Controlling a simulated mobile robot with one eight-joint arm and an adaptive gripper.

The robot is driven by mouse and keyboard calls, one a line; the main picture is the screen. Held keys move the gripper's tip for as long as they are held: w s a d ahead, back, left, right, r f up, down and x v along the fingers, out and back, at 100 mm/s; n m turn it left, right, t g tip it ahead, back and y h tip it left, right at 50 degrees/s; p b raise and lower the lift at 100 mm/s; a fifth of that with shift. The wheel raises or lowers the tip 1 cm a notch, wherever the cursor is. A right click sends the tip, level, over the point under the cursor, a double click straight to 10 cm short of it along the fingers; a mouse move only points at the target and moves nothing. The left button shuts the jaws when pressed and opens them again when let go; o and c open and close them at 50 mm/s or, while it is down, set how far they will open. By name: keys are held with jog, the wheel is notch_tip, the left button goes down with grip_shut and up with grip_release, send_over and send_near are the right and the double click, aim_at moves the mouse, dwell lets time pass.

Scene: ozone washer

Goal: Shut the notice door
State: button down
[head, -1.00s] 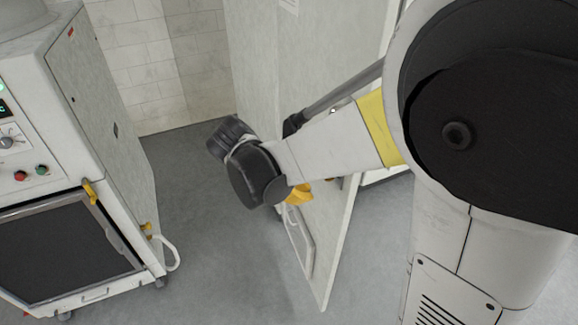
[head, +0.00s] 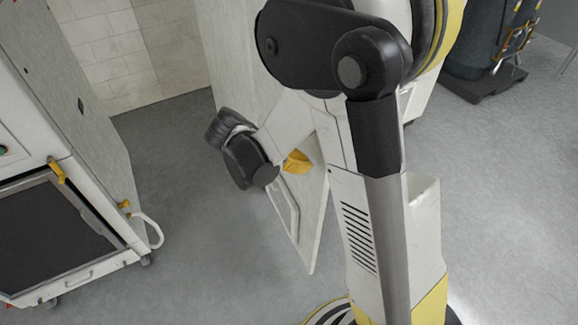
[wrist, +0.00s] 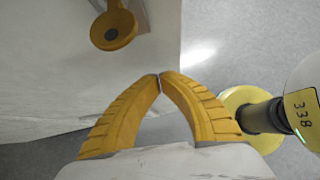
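The notice door, a tall pale grey-white panel (head: 234,65), stands open at an angle in the middle of the head view. My arm hides much of its middle and right side. A pale loop handle (head: 287,212) shows low on it. In the wrist view the door's pale face (wrist: 60,85) fills the left, with a yellow round-ended latch or knob (wrist: 113,30) near the top. My gripper (wrist: 160,77) has its two yellow fingers meeting at the tips, with nothing visible between them. It is close to the door's edge; contact cannot be told.
A white washer-like machine (head: 105,130) with a dark front window stands at the left, a hose loop at its corner. Dark equipment (head: 480,50) stands at the upper right. Grey floor (head: 190,220) is clear between the machine and the door.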

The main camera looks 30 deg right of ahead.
jog(key=shift+s+d+r, duration=0.1)
jog(key=shift+s+d, duration=0.05)
jog(key=shift+d, duration=0.95)
